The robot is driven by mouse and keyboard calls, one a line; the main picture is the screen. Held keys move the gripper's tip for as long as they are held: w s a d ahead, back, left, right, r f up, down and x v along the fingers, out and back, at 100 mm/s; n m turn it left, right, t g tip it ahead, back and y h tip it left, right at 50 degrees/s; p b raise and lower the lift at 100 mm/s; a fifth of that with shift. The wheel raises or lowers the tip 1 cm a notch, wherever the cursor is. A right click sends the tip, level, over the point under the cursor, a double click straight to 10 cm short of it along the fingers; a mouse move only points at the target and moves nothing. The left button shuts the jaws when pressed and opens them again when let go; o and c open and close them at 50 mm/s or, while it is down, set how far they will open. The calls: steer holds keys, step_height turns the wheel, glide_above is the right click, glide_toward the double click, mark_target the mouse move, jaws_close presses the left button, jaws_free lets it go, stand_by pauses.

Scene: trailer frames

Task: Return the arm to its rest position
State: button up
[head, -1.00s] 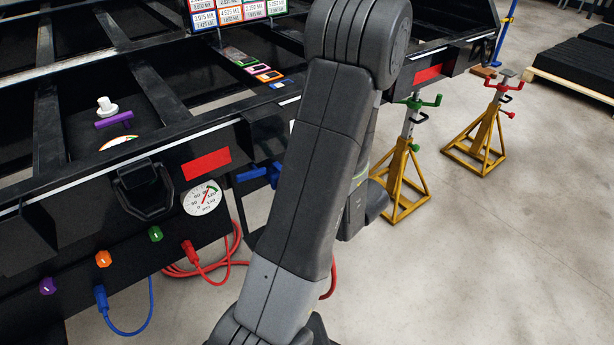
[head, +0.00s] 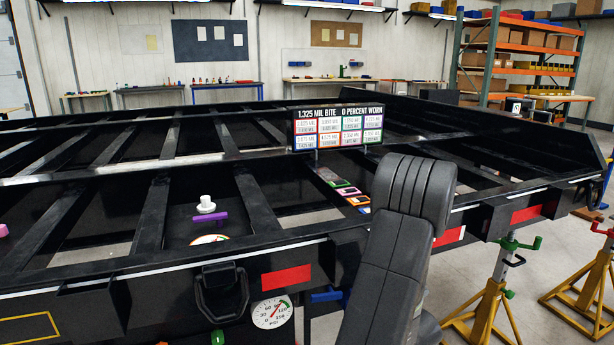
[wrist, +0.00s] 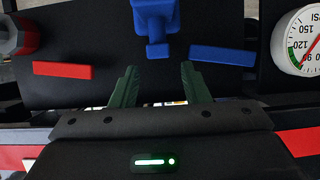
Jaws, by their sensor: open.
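My arm (head: 395,260) rises in front of the trailer frame at the lower right of the head view, its upper joint bent over near the colored cards. My gripper is hidden behind the arm there. In the wrist view my gripper (wrist: 160,85) shows two green fingers spread apart, with nothing between them. Beyond the fingertips are a blue fitting (wrist: 155,25), a blue bar (wrist: 222,55) and a red bar (wrist: 62,70) on a dark panel. Whether the fingers touch anything cannot be told.
The black trailer frame (head: 150,262) fills the middle, with a pressure gauge (head: 272,312) on its front. A sign board (head: 338,126) stands on it. Yellow jack stands (head: 485,315) are at the right. Shelving (head: 530,60) and benches (head: 215,92) line the back.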

steer(key=shift+b+x, duration=0.3)
steer(key=shift+x, duration=1.7)
steer(key=shift+s, duration=0.1)
steer(key=p+v, duration=0.3)
steer(key=v, duration=1.1)
steer(key=b+x, duration=0.3)
steer(key=x, duration=1.1)
steer(key=shift+w+a+f, duration=0.15)
steer(key=shift+w+f, duration=0.05)
steer(key=shift+s+r+m+h+b, duration=0.1)
steer(key=shift+r+m+h+b, duration=0.05)
steer(key=shift+m+h+b, duration=0.4)
steer(key=shift+d+m+t+h+b, duration=0.25)
steer(key=shift+m+t+h+b, duration=0.2)
steer(key=shift+m+h, duration=0.5)
steer(key=shift+m+h, duration=0.3)
steer(key=shift+h, duration=0.2)
